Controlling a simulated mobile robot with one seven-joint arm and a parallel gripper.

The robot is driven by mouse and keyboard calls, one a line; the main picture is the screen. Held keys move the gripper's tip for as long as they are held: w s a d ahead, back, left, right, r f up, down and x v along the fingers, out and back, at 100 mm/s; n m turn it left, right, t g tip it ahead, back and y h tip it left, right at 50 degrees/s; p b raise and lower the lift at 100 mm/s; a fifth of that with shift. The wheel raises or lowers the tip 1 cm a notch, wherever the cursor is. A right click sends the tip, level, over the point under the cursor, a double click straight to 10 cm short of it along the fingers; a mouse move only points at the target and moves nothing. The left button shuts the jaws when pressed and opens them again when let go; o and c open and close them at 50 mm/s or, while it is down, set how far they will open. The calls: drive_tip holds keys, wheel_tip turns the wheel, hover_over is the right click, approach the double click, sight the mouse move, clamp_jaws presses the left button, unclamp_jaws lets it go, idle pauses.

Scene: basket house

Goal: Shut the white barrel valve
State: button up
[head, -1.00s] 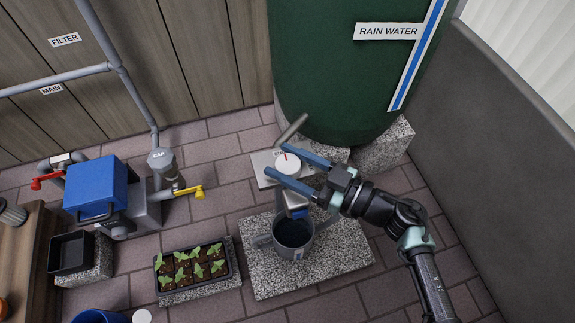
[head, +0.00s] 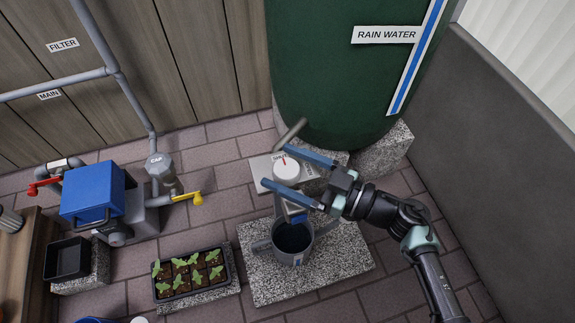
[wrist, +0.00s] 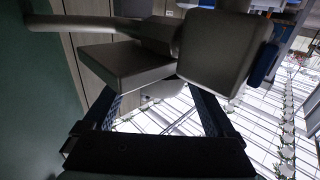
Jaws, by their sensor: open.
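The white barrel valve is a round white knob (head: 286,170) with a red mark, in front of the green rain barrel (head: 340,85). It sits at a pale plate with a small label, above a grey watering can (head: 292,238). My gripper (head: 273,165) is open, its two blue fingers on either side of the knob. I cannot tell whether they touch it. In the wrist view, the open dark fingers (wrist: 155,108) have grey blocks and a pipe close in front. A pale shape lies between them, too dim to identify surely.
A speckled stone slab (head: 345,265) lies under the can. A seedling tray (head: 192,272) stands left of it. Farther left are a blue box (head: 92,192), a yellow lever (head: 188,197) and a red lever (head: 42,185). A grey wall (head: 490,140) bounds the right.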

drive_tip(key=p+v, duration=0.4)
drive_tip(key=v, duration=0.9)
drive_tip(key=shift+s+a, duration=0.1)
drive_tip(key=shift+a, duration=0.05)
